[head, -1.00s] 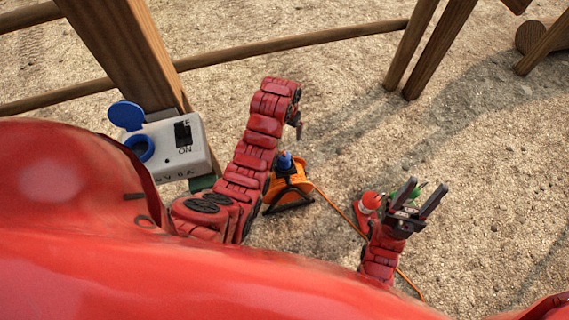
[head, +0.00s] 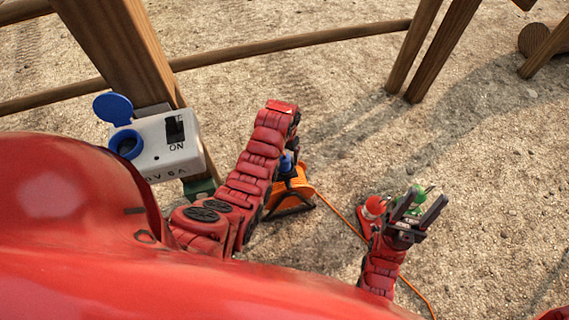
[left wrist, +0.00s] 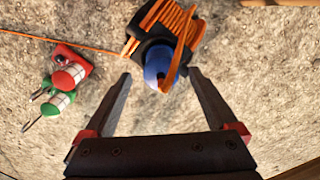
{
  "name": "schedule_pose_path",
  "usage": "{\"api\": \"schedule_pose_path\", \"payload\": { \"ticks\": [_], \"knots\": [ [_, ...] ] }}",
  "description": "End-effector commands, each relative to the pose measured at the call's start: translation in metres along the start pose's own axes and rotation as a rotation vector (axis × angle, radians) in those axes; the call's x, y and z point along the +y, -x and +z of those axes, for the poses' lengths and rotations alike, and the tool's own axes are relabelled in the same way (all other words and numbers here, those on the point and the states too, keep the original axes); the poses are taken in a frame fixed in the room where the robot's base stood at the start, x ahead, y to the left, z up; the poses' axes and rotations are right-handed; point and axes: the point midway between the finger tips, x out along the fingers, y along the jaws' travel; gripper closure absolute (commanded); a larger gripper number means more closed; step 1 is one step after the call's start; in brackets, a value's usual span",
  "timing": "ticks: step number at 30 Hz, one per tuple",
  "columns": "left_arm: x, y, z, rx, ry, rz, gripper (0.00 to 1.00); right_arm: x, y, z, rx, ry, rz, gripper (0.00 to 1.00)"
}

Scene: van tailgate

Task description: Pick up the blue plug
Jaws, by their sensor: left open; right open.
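The blue plug (head: 287,163) is at the top of an orange cable reel (head: 296,188) on the ground, partly hidden behind my left gripper in the head view. My left gripper (head: 294,146) is open and points down at the plug. In the left wrist view the blue plug (left wrist: 158,64) appears between the tips of the open jaws (left wrist: 160,74), at the near side of the reel (left wrist: 165,25). An orange cable loop crosses beside it. I cannot tell whether the tips are level with the plug. My right gripper (head: 425,205) is open and empty, to the right.
A white socket box (head: 160,145) with a raised blue lid (head: 113,108) is by a wooden post (head: 125,55) at left. Red (left wrist: 68,72) and green (left wrist: 56,103) items lie left of the reel in the wrist view. Orange cable (head: 340,215) crosses the gravel.

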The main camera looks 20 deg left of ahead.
Motion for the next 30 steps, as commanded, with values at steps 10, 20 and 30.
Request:
{"api": "schedule_pose_path", "payload": {
  "ticks": [10, 20, 30],
  "knots": [
    [-0.001, -0.045, 0.001, -0.002, 0.000, 0.000, 0.08, -0.001, 0.009, 0.002, 0.000, 0.000, 0.000, 0.50],
    [-0.001, -0.047, 0.000, 0.001, 0.000, 0.000, 0.24, 0.000, 0.009, 0.002, 0.000, 0.000, 0.000, 0.50],
    [-0.001, -0.047, 0.000, 0.001, 0.000, 0.000, 0.85, 0.000, 0.009, 0.002, 0.000, 0.000, 0.000, 0.50]
  ]
}}
